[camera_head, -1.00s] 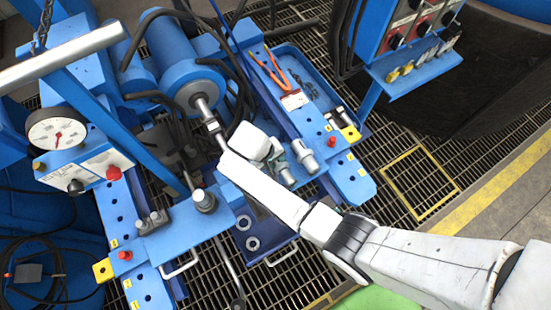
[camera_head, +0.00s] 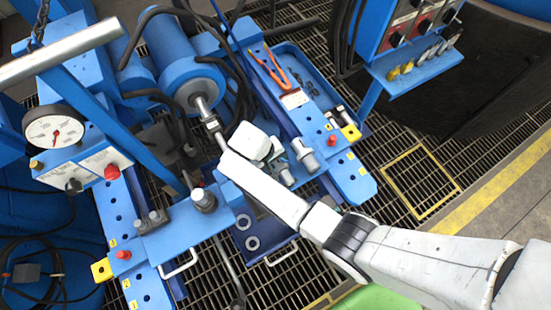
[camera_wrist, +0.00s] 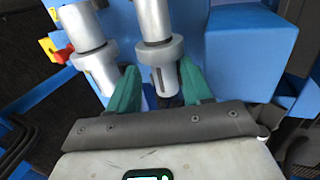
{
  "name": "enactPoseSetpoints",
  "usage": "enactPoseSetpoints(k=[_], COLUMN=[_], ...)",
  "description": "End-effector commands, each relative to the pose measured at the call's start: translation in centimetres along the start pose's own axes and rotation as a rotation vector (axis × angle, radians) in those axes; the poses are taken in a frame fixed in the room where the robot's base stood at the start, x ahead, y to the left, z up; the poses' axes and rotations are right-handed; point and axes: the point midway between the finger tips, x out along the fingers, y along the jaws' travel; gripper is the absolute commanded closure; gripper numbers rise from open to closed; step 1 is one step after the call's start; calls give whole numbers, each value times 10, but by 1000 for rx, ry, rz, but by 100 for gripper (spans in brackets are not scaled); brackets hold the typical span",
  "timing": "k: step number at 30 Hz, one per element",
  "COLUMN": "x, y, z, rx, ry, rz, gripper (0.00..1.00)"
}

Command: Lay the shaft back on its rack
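Two grey stepped metal shafts lie side by side at the right part of the blue machine. In the head view one is the upper shaft (camera_head: 305,156), the other the lower shaft (camera_head: 286,174). In the head view my white wrist hides most of the gripper. I cannot make out a separate rack.
A blue tray (camera_head: 322,94) with orange-handled pliers (camera_head: 276,66) lies behind the shafts. A red knob (camera_head: 331,140) and yellow block (camera_head: 351,133) are beside them. A dial gauge (camera_head: 55,130) stands at left, a control panel (camera_head: 410,20) at upper right. Floor grating lies right.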

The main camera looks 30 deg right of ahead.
Motion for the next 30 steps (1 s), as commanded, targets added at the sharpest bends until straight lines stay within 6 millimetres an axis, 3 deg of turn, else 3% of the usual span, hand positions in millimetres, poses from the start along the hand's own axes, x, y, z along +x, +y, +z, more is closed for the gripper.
enactPoseSetpoints(k=[19,25,27,30], x=[2,-13,-5,-27], y=[-4,1,-2,6], z=[3,3,2,2], rx=[-6,-6,-5,-6], ry=[-4,-2,0,0], rz=[-7,-7,-7,-7], gripper=[40,40,40,40])
